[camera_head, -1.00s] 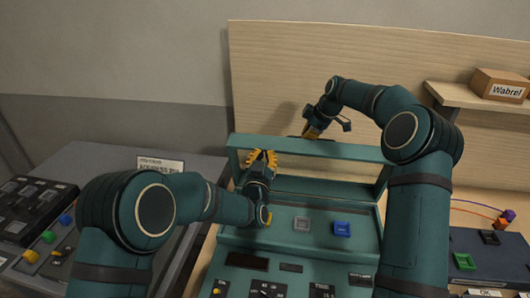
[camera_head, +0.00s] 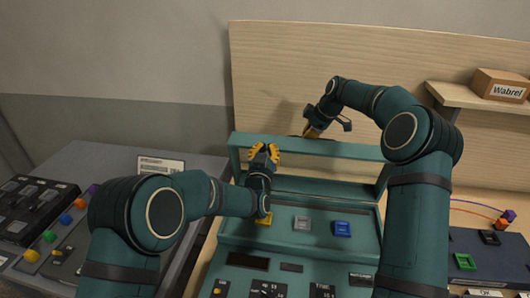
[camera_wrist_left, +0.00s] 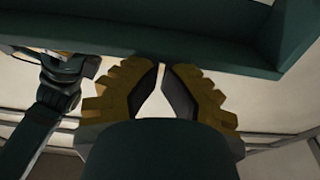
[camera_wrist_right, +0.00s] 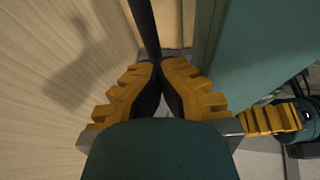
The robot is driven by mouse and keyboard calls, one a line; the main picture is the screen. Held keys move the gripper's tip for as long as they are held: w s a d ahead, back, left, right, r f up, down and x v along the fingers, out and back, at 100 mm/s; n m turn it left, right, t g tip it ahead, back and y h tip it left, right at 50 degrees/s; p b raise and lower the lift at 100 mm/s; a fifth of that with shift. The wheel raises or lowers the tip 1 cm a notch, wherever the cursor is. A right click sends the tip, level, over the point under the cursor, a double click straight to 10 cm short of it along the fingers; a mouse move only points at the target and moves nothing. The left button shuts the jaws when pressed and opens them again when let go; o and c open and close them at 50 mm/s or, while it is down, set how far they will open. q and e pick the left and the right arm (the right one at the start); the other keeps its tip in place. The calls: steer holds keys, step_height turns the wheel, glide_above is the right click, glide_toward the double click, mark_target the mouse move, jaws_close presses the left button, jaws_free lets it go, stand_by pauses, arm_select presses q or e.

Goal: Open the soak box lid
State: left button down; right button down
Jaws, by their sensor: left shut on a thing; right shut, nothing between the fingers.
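A teal frame (camera_head: 345,151), which looks like the lid of the soak box, stands raised at the back of the teal console (camera_head: 300,247). My left gripper (camera_head: 264,152) is at the left part of the frame's top bar, fingers pointing up. In the left wrist view its fingertips (camera_wrist_left: 163,68) close at the edge of a dark teal bar (camera_wrist_left: 225,47); what lies between them is mostly hidden. My right gripper (camera_head: 311,131) is behind the top bar, pointing down. In the right wrist view its fingertips (camera_wrist_right: 159,66) meet, empty, beside a teal surface (camera_wrist_right: 250,50).
Yellow (camera_head: 264,219), grey (camera_head: 301,223) and blue (camera_head: 342,229) buttons sit on the console. A wooden board (camera_head: 290,70) stands behind. A shelf with a box (camera_head: 500,86) is at right. Other control units flank the console, with a placard (camera_head: 160,164) at left.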

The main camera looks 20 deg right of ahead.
arm_select(q)
steer(key=shift+w, duration=0.15)
arm_select(e)
steer(key=c, duration=1.7)
jaws_free()
steer(key=shift+s+a+f+g, duration=0.15)
steer(key=shift+s+f, duration=0.05)
steer(key=shift+f, duration=0.2)
steer(key=shift+s+a+f+g, duration=0.1)
steer(key=shift+s+f+g, duration=0.05)
steer(key=shift+f, duration=0.25)
steer(key=o, duration=0.5)
steer(key=shift+o, duration=1)
steer(key=shift+w, duration=0.1)
arm_select(q)
steer(key=shift+w+a+f, duration=0.1)
steer(key=shift+a, duration=0.05)
arm_select(e)
steer(key=shift+r, duration=0.1)
arm_select(q)
steer(key=shift+d, duration=0.3)
steer(key=v, duration=1.2)
arm_select(e)
steer(key=v, duration=1.2)
steer(key=shift+d+r, duration=0.25)
steer(key=shift+r, duration=0.2)
